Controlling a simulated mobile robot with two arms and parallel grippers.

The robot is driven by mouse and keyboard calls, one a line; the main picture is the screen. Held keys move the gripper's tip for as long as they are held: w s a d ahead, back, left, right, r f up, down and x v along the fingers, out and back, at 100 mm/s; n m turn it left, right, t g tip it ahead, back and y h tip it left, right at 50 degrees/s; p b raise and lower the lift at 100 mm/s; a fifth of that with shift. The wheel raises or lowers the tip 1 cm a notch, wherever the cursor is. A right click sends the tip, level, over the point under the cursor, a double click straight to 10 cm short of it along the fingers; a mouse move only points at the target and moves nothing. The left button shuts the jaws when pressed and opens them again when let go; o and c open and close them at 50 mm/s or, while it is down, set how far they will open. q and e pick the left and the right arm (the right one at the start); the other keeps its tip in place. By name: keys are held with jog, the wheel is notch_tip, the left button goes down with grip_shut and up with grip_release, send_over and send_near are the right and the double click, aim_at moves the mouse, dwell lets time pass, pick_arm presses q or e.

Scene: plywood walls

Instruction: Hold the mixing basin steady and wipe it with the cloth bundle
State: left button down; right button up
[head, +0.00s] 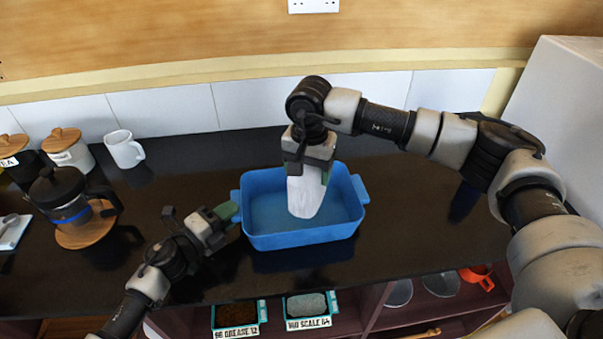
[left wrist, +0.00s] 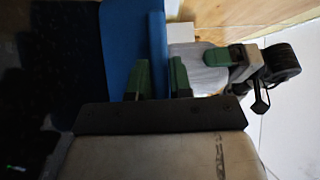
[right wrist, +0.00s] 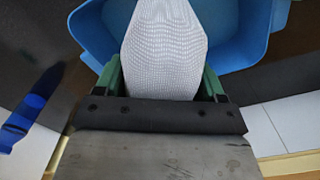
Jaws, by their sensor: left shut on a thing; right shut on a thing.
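The blue mixing basin (head: 305,238) stands on the black countertop, with a handle tab at each end. My left gripper (head: 233,214) is at its left end, shut on the basin's wall or handle; the left wrist view shows the blue wall (left wrist: 158,50) between the green fingers (left wrist: 161,78). The white cloth bundle (head: 305,194) hangs down inside the basin from my right gripper (head: 308,168), which is shut on its upper part. In the right wrist view the cloth (right wrist: 165,45) reaches over the basin (right wrist: 235,30). Whether its lower end touches the floor is unclear.
A coffee press (head: 66,200) on a wooden board, a white mug (head: 125,149) and lidded canisters (head: 68,150) stand at the left. Labelled trays (head: 238,316) sit on a shelf below the counter. Counter right of the basin is largely clear.

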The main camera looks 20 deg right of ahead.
pick_arm(q)
jog(key=shift+f, duration=0.15)
pick_arm(e)
jog(key=shift+f, duration=2.95)
notch_tip(320, 180, down, 2)
jog(key=shift+w+f, duration=0.1)
jog(key=shift+w, duration=0.05)
jog(key=shift+w+d, duration=0.2)
jog(key=shift+w, duration=1.35)
jog(key=shift+c, duration=0.3)
jog(key=shift+s+a, duration=0.2)
jog(key=shift+s, duration=1.45)
jog(key=shift+w+a, duration=0.15)
jog(key=shift+a, duration=1.4)
jog(key=shift+w+a, duration=0.1)
jog(key=shift+w, duration=0.15)
jog(key=shift+w+d, duration=0.15)
jog(key=shift+w, duration=0.6)
jog(key=shift+w+d, duration=0.1)
jog(key=shift+w, duration=0.65)
jog(key=shift+s+a, duration=0.2)
jog(key=shift+s, duration=1.5)
notch_tip(320, 180, up, 9)
jog(key=shift+f, duration=0.2)
